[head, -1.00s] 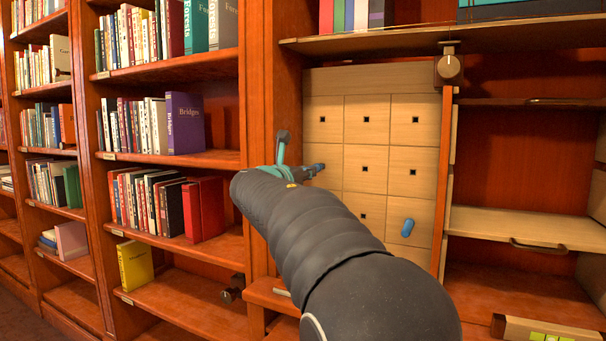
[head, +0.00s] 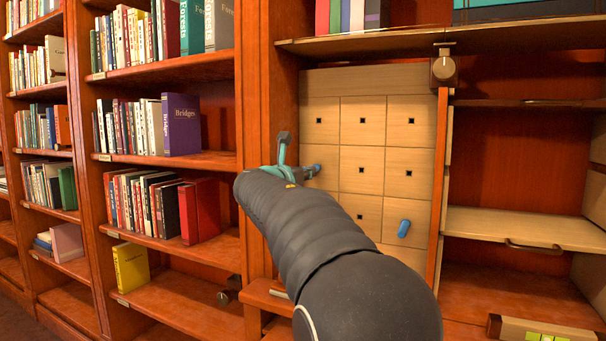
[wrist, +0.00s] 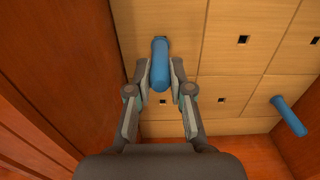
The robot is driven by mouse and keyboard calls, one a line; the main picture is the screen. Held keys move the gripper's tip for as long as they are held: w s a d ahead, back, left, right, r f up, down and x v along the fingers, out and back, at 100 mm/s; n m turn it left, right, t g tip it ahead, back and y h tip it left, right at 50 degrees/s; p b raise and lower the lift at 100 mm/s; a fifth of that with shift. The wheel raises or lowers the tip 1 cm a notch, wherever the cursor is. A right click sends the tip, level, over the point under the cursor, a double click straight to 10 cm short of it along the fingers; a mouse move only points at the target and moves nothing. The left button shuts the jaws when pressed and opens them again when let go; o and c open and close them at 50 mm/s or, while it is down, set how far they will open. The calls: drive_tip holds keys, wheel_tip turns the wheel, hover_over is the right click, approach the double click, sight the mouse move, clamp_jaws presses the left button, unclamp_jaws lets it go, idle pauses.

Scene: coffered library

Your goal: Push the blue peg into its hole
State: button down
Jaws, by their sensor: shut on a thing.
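My gripper (wrist: 160,75) is shut on a blue peg (wrist: 160,65) in the wrist view. The peg's far end is at a dark square hole in the pale wooden panel (wrist: 215,65); I cannot tell how deep it sits. In the head view my gripper (head: 302,171) is at the panel's left edge, with a bit of the held peg (head: 317,169) showing past the fingers. A second blue peg (head: 404,229) sticks out of the panel at lower right. It also shows in the wrist view (wrist: 289,116).
The panel has several other square holes. A red-brown upright (wrist: 60,60) stands close on the left of my gripper. A shelf board (head: 400,45) and a round knob (head: 443,68) are above the panel. Book-filled shelves stand to the left.

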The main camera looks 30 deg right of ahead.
drive_tip(key=shift+w+d, duration=0.3)
drive_tip(key=shift+d, duration=0.15)
drive_tip(key=c, duration=1)
unclamp_jaws()
drive_tip(key=shift+o, duration=0.2)
drive_tip(key=v, duration=1.2)
